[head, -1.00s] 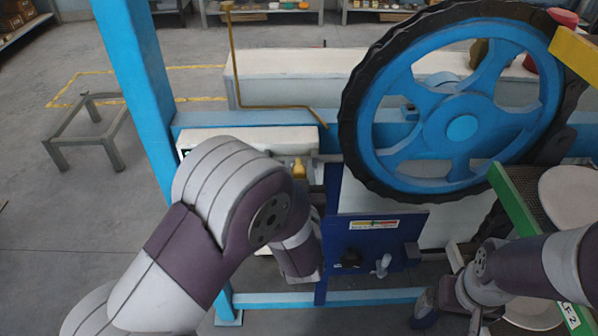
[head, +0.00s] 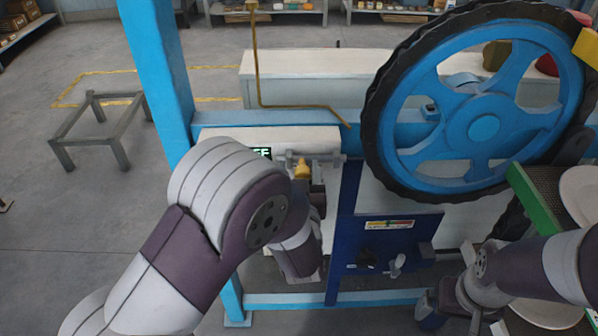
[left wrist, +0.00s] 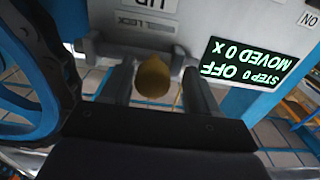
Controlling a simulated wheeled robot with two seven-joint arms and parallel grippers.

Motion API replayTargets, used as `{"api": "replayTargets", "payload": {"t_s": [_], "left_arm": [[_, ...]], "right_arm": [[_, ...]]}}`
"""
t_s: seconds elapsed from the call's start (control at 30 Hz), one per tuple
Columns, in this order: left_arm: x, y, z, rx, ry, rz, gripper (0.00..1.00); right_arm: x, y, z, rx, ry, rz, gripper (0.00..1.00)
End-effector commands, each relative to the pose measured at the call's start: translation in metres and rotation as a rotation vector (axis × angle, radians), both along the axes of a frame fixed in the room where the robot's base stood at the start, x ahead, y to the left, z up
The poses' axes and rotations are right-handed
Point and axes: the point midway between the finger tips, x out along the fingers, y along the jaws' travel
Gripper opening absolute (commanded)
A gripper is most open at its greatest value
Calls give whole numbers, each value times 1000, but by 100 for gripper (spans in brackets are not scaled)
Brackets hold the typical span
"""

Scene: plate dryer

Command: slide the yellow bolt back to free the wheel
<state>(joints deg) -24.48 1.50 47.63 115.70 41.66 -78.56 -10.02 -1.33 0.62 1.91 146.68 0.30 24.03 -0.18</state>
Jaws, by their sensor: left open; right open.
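The yellow bolt knob (head: 302,169) sits on a grey bar at the white panel's right end, left of the blue wheel (head: 484,130). In the left wrist view the yellow knob (left wrist: 152,78) stands between the two fingers of my left gripper (left wrist: 153,82), one on each side. The fingers are apart, with a visible gap between each finger and the knob. In the head view my left arm hides most of that gripper. The wheel also shows at the left of the left wrist view (left wrist: 25,80). My right arm is low at the right, but its fingers cannot be made out.
A display (left wrist: 248,74) by the knob reads, upside down, "STEP 0 OFF" and "MOVED 0 X". A blue panel (head: 350,235) with small handles is below. A bent brass rod (head: 258,70) stands behind. A green-edged rack (head: 540,215) with white plates is at right.

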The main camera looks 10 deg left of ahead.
Motion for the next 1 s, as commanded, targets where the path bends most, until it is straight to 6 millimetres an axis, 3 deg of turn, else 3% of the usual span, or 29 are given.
{"api": "replayTargets", "payload": {"t_s": [0.27, 0.7, 1.0], "left_arm": [[-11, -5, -1, 0, 0, -4, 60], [-106, -33, -1, 1, 0, -8, 60], [-122, -36, 0, 2, 1, 1, 60]], "right_arm": [[0, 0, -3, 0, 0, 0, 100], [0, 0, -16, 0, 0, 0, 100], [0, 0, -17, 0, 0, 0, 100]]}}
